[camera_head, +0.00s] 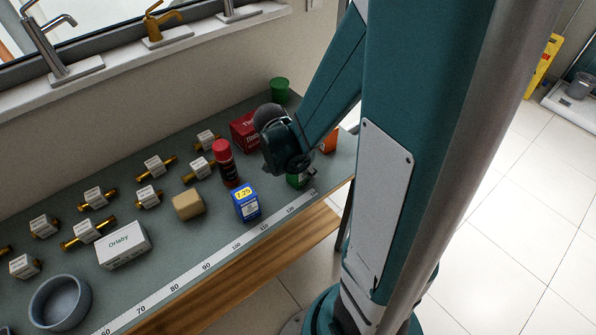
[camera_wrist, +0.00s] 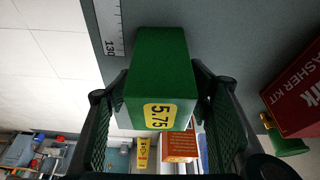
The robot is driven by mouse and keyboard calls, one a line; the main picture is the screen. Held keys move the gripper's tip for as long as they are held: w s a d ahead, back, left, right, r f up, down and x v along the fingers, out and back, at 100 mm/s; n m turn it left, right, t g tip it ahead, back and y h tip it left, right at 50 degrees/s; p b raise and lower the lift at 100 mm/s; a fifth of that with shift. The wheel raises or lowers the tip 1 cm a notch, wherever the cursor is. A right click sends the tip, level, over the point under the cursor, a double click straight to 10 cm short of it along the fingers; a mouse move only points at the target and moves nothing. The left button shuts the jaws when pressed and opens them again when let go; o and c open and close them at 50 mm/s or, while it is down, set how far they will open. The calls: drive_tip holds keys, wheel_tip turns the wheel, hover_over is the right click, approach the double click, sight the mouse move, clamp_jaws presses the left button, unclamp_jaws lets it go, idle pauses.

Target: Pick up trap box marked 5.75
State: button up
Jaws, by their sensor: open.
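The green trap box (camera_wrist: 160,75) with a yellow 5.75 label is in the middle of the wrist view. In the head view only a small green part of it (camera_head: 297,181) shows below my arm's end. My gripper (camera_wrist: 158,122) is open, with one dark ribbed finger on each side of the box. The fingers look apart from the box, or nearly so; I cannot tell if either touches. In the head view the fingers are hidden behind my wrist.
A red washer kit box (camera_wrist: 298,95) stands right of my gripper in the wrist view. An orange box (camera_wrist: 179,146) is beyond the green one. In the head view a blue 7.25 box (camera_head: 245,204) and a red can (camera_head: 226,163) stand to the left. A ruler strip (camera_head: 220,258) runs along the bench edge.

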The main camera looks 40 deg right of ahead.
idle(0.4)
drive_tip(key=c, duration=1.1)
drive_tip(key=shift+r, duration=0.15)
drive_tip(key=shift+r+p, duration=1.1)
drive_tip(key=shift+r, duration=3.8)
